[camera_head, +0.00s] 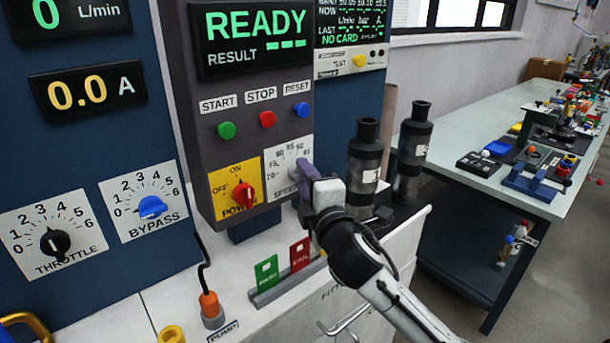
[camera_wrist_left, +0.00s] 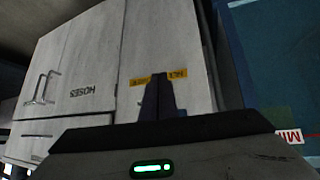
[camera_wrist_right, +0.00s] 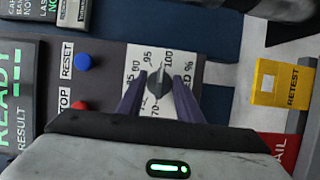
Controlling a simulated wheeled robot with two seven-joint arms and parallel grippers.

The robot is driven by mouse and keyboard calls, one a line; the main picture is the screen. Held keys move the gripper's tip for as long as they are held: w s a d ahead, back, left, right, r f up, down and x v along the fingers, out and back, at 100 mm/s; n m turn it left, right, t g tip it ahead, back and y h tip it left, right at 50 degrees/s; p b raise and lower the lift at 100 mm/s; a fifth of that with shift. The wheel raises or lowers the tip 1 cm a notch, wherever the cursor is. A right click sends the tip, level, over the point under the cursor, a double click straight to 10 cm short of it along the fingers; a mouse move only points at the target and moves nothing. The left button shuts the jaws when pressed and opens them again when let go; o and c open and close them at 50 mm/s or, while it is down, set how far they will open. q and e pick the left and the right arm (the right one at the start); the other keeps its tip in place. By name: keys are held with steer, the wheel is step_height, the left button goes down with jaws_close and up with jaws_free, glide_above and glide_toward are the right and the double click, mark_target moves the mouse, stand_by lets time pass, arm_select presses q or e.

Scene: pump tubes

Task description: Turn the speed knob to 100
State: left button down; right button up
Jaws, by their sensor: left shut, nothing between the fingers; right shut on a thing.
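The speed dial plate (camera_head: 279,157) is white and sits on the grey panel, right of the yellow power switch plate. My right gripper (camera_head: 302,176) reaches it from the right and hides the knob in the head view. In the right wrist view, the dark speed knob (camera_wrist_right: 158,86) is between the two purple-grey fingers, which are shut on it. The numbers 95 and 100 show close to the knob's upper end; its exact setting is unclear. My left gripper (camera_wrist_left: 160,80) is shut and empty in the left wrist view, in front of white cabinet doors, away from the panel.
The red power knob (camera_head: 243,195) is close to the left of the speed dial. Two dark cylinders (camera_head: 364,160) stand behind and right of my right gripper. Green pass (camera_head: 267,272) and red fail (camera_head: 300,254) cards stand below. The display reads READY.

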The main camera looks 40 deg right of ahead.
steer(key=shift+r, duration=0.1)
steer(key=o, duration=1)
steer(key=shift+o, duration=0.2)
steer(key=b+v, duration=0.1)
steer(key=v, duration=0.9)
steer(key=shift+s, duration=0.1)
